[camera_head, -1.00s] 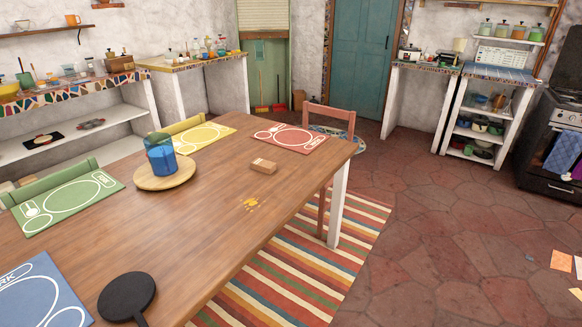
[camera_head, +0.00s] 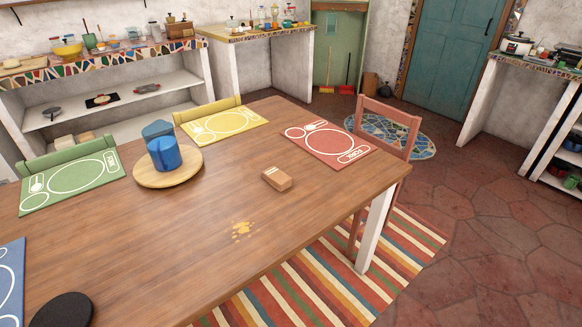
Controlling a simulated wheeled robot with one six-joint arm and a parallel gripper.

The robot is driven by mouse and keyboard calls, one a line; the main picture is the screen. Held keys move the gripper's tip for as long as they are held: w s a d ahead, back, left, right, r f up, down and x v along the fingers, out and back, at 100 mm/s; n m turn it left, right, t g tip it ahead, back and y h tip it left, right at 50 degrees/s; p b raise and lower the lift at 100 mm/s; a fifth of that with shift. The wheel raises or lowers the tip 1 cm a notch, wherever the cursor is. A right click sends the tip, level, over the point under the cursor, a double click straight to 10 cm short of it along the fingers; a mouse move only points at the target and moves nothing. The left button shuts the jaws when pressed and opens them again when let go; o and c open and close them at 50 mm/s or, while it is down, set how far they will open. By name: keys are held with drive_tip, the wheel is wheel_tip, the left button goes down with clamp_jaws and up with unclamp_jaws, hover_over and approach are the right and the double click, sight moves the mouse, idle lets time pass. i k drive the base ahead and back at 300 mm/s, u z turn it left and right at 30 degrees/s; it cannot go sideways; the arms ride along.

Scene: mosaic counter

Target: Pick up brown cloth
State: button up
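A small brown folded block (camera_head: 277,179), which looks like the brown cloth, lies on the wooden table (camera_head: 215,265). It has pale stripes on its top near one end. It sits between the red placemat and a yellow stain (camera_head: 242,231) on the tabletop. Nothing touches or covers it. My gripper is not in view.
A round wooden board (camera_head: 140,178) holds a blue container (camera_head: 164,154). Placemats in red (camera_head: 327,146), yellow (camera_head: 222,125) and green (camera_head: 72,184) lie along the table. A dark round thing (camera_head: 62,312) is at the near edge. A pink chair (camera_head: 390,122) stands at the far right end.

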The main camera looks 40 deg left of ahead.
sight(278, 179)
drive_tip(key=u, duration=0.3)
drive_tip(key=i, duration=0.75)
drive_tip(key=u, duration=1.2)
drive_tip(key=i, duration=0.7)
drive_tip(key=u, duration=0.65)
